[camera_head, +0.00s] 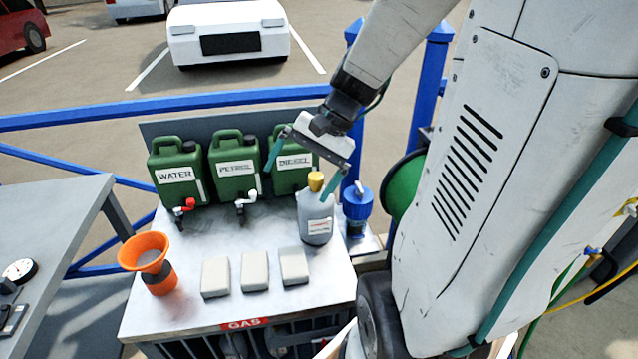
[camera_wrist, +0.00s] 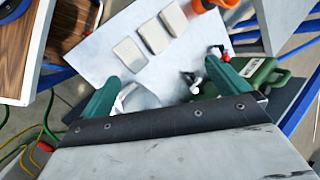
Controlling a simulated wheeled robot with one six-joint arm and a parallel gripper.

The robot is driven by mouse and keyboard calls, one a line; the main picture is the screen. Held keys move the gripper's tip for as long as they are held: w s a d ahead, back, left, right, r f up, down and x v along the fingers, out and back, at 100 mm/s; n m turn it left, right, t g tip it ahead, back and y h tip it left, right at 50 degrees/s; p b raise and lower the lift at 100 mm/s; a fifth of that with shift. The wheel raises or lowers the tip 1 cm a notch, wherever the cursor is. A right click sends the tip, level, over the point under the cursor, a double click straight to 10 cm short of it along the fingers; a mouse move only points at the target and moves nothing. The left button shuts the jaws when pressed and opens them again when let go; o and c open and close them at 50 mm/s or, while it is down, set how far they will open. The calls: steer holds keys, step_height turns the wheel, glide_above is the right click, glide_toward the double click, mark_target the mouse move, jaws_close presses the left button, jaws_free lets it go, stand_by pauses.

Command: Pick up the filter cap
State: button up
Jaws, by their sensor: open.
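A blue filter unit (camera_head: 357,211) with a blue top, most likely the filter cap (camera_head: 358,195), stands upright at the right edge of the metal table, beside a grey bottle (camera_head: 316,220). The bottle has a yellow cap (camera_head: 316,181). My gripper (camera_head: 305,168) is open and empty, its teal fingers spread above the table. In the head view it overlaps the diesel can and the bottle, left of the blue cap. In the wrist view my gripper (camera_wrist: 163,88) also shows open, with nothing held. I cannot make out the blue cap there.
Green cans for water (camera_head: 178,172), petrol (camera_head: 236,166) and diesel (camera_head: 290,160) line the table's back. An orange funnel (camera_head: 147,252) and pale blocks (camera_head: 254,271) sit in front. Blue railing (camera_head: 230,97) runs behind; a green reel (camera_head: 403,186) is right of the filter.

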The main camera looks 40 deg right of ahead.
steer(key=w+d+f+m+t, duration=0.1)
steer(key=d+m, duration=0.1)
steer(key=d, duration=0.1)
steer(key=w+d+f+m+t, duration=0.1)
steer(key=d+f+m, duration=0.1)
steer(key=d, duration=0.1)
steer(key=d+f+m+t, duration=0.1)
steer(key=d, duration=0.2)
steer(key=shift+w+d+f+m+y, duration=0.2)
steer(key=shift+w+f+m+y, duration=0.2)
steer(key=d+f+m+t, duration=0.3)
steer(key=d+f+m, duration=0.2)
steer(key=d, duration=0.3)
steer(key=m+t+h, duration=0.5)
steer(key=m, duration=0.8)
glide_toward(357, 193)
step_height(357, 193, down, 2)
steer(key=w, duration=0.2)
steer(key=shift+w+f, duration=0.3)
steer(key=shift+f, duration=0.1)
steer(key=x, duration=0.7)
steer(key=shift+w, duration=0.25)
steer(key=shift+r, duration=0.1)
steer(key=c, duration=1)
steer(key=shift+o, duration=0.2)
